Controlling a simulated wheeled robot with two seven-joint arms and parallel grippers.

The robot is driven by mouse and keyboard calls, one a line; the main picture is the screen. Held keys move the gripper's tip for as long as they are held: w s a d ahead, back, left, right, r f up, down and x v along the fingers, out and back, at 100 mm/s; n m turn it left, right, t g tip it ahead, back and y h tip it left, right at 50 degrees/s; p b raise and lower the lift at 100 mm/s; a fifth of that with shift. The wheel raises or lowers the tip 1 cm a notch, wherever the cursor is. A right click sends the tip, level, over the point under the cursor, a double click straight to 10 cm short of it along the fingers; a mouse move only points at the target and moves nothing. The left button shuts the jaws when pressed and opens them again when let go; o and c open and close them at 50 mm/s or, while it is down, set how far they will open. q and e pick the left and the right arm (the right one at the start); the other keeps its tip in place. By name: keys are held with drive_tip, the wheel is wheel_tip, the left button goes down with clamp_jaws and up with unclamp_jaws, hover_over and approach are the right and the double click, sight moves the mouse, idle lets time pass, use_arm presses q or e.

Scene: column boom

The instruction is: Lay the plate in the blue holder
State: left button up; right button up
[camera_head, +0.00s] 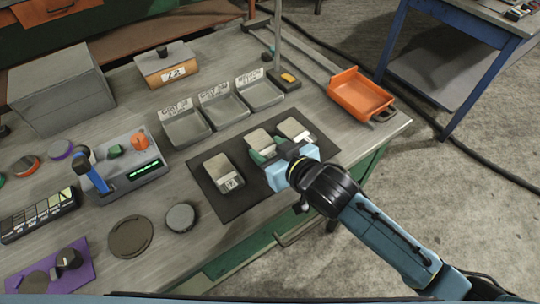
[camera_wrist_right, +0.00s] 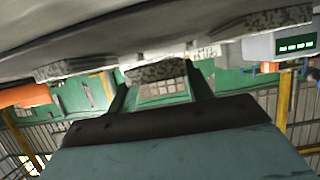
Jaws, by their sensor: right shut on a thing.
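My right gripper (camera_head: 272,152) reaches over the dark mat (camera_head: 238,203) from the right, its green fingers shut on the middle grey plate (camera_head: 258,138). In the right wrist view the gripper (camera_wrist_right: 160,90) has a speckled grey piece (camera_wrist_right: 155,71) between its fingers. Whether the plate touches the mat cannot be told. Another grey block (camera_head: 224,170) lies left on the mat, and a third (camera_head: 294,128) lies to the right. A slanted blue piece (camera_head: 92,177), perhaps the blue holder, stands on the grey device with a green display (camera_head: 138,171). My left gripper is out of view.
Three labelled grey trays (camera_head: 187,128) stand behind the mat. An orange tray (camera_head: 360,94) is at the table's right edge, and a thin post (camera_head: 278,40) rises behind. A grey box (camera_head: 62,88) stands far left. Round grey discs (camera_head: 130,237) lie at front left.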

drive_tip(key=shift+f, duration=0.9)
drive_tip(key=shift+f, duration=0.15)
drive_tip(key=o, duration=1.1)
drive_tip(key=shift+f, duration=0.15)
drive_tip(key=o, duration=0.3)
